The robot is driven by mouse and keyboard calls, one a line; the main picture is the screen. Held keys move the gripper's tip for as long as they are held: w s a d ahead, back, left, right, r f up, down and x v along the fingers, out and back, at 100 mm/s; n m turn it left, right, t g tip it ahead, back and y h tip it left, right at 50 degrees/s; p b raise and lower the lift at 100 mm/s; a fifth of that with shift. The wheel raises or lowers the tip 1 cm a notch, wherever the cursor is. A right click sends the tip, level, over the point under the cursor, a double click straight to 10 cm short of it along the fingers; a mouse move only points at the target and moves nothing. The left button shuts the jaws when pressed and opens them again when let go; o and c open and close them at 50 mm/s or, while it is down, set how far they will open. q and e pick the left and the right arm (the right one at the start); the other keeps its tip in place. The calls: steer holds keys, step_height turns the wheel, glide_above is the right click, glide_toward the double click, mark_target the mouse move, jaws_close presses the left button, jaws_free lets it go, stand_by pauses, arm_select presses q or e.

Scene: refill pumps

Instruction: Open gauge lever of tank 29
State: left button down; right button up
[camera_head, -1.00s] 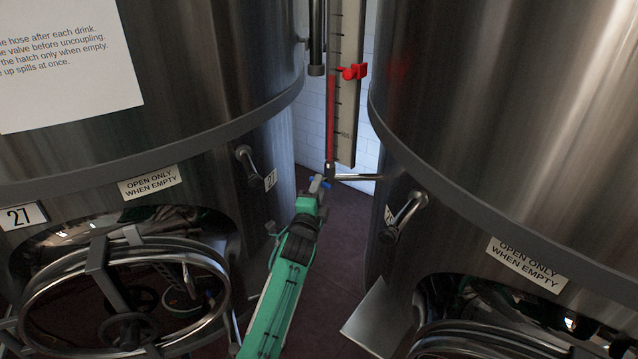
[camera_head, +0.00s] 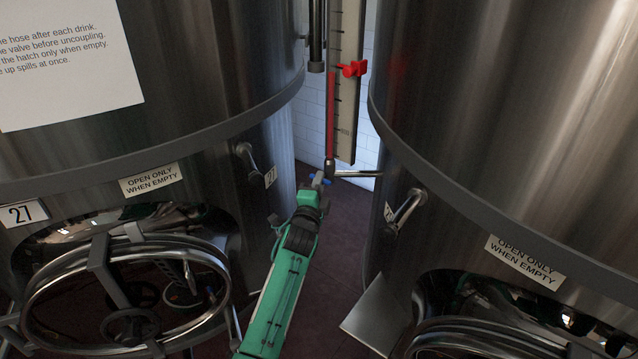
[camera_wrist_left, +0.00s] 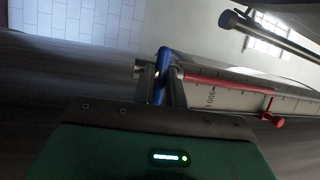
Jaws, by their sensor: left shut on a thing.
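A level gauge (camera_head: 342,110) with a red column hangs between two steel tanks, and a pipe joins its foot to the right tank (camera_head: 500,130). The right tank's small number label (camera_head: 389,214) is partly hidden and hard to read. A blue gauge lever (camera_head: 313,177) sits at the gauge's foot; it also shows in the left wrist view (camera_wrist_left: 162,62). My left gripper (camera_head: 319,183) is shut on the blue lever, its fingertips partly hidden by its own body in the head view. The right gripper is not in view.
The left tank (camera_head: 200,80) carries number 27 and a wheel hatch (camera_head: 125,290). Short pipe stubs (camera_head: 247,160) (camera_head: 408,208) stick out from both tanks beside my arm. A red marker (camera_head: 353,69) sits on the gauge. The gap between the tanks is narrow, with dark floor below.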

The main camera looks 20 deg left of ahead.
arm_select(q)
steer(key=shift+a+r+n+g+h+p, duration=0.1)
steer(key=shift+n+g+h+p, duration=0.35)
steer(key=shift+n+g+p, duration=1.25)
steer(key=shift+r+n+g+h+p, duration=0.1)
steer(key=shift+n+g+h+p, duration=0.4)
steer(key=shift+n+p, duration=2.3)
steer(key=shift+a+r+n+g+h+p, duration=0.1)
steer(key=shift+n+g+h+p, duration=0.35)
steer(key=shift+n+g+p, duration=1.25)
steer(key=shift+n+t, duration=0.5)
steer(key=shift+n, duration=0.6)
steer(key=c, duration=1.4)
jaws_free()
steer(key=shift+c, duration=0.2)
steer(key=s+a+r+b, duration=0.2)
steer(key=s+b, duration=0.5)
steer(key=s, duration=0.9)
steer(key=shift+s+a, duration=0.2)
steer(key=shift+a, duration=0.1)
